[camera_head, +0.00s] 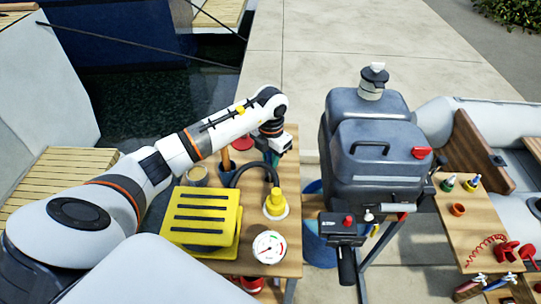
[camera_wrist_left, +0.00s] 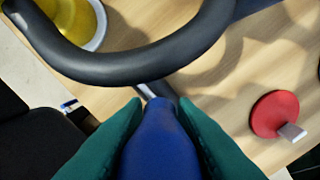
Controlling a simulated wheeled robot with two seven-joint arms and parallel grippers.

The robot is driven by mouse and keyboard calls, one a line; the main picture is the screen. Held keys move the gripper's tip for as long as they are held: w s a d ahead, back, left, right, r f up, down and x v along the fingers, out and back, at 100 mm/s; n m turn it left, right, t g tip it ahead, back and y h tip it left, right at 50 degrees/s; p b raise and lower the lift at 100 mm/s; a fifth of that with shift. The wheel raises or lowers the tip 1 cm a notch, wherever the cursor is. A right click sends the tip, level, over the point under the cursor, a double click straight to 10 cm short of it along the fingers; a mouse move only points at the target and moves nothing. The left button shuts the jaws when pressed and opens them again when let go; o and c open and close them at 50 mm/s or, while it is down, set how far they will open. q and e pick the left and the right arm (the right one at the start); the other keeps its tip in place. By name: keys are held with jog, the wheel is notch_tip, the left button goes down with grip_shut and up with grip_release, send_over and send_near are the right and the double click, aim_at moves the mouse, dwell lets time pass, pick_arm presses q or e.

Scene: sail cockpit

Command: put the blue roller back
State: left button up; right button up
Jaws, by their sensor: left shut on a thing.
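My left gripper (camera_head: 273,152) is over the far right part of the left wooden table (camera_head: 290,235). In the left wrist view its green fingers (camera_wrist_left: 160,106) are shut on the blue roller (camera_wrist_left: 160,145), whose smooth blue part fills the space between them. A narrow metal piece (camera_wrist_left: 148,91) extends from the blue part and passes near the black hose. The far end of the roller is hidden behind the hose. In the head view the roller is hardly visible at the gripper. My right gripper is not in view.
A black curved hose (camera_head: 258,165) runs close to the gripper, by a yellow fitting (camera_head: 276,203). A red disc (camera_wrist_left: 274,114) lies on the table. A yellow box (camera_head: 203,215) and a gauge (camera_head: 269,247) stand nearer. A grey outboard motor (camera_head: 375,160) stands to the right.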

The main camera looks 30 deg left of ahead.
pick_arm(q)
jog(key=o, duration=1)
jog(key=shift+f, duration=0.1)
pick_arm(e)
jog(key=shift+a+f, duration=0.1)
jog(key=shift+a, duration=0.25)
pick_arm(q)
jog(key=shift+r, duration=0.3)
notch_tip(320, 180, up, 12)
jog(key=shift+f+b, duration=0.15)
jog(key=shift+b, duration=0.9)
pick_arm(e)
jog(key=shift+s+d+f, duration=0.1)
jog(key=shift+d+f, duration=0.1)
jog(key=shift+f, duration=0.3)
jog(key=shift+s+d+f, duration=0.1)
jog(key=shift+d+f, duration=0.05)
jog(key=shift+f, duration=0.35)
